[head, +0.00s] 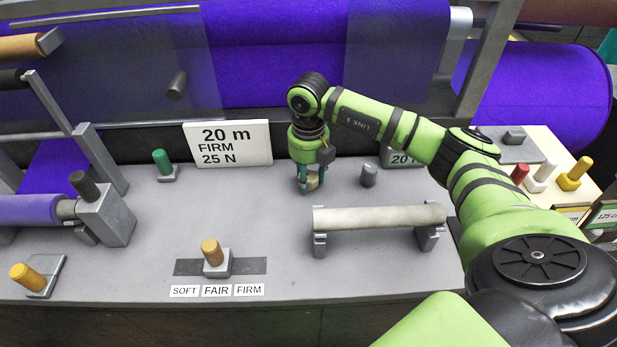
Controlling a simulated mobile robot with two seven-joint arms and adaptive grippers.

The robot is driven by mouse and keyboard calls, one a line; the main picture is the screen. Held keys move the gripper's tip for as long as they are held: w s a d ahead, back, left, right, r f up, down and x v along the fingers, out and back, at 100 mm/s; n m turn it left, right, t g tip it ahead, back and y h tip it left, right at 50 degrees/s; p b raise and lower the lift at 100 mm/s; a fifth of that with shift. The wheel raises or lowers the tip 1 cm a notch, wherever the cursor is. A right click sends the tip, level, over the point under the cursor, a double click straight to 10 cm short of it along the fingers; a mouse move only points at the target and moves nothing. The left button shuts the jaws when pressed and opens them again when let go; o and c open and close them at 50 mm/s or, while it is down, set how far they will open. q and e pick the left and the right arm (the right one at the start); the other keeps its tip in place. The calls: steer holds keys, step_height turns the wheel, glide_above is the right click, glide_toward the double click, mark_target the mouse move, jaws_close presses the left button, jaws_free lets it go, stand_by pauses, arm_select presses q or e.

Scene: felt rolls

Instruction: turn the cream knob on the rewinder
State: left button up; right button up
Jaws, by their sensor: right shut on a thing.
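The cream knob (313,181) stands near the back of the grey rewinder top (340,267), just right of the large white sign. My right gripper (310,183) points down over it and is shut on it, with the teal fingers on either side. Part of the knob is hidden by the fingers. My right arm reaches in from the right. My left gripper is not in view.
A sign (228,143) reads 20 m, FIRM, 25 N. A grey knob (368,175) stands close to the right of my gripper, and a pale bar on brackets (380,217) lies in front. A green knob (162,161) and a tan slider knob (212,252) stand to the left.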

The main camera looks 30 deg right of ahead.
mark_target(308, 175)
steer(key=shift+n, duration=0.3)
steer(key=o, duration=1.2)
steer(key=shift+c, duration=0.2)
steer(key=shift+r, duration=0.1)
step_height(308, 175, up, 12)
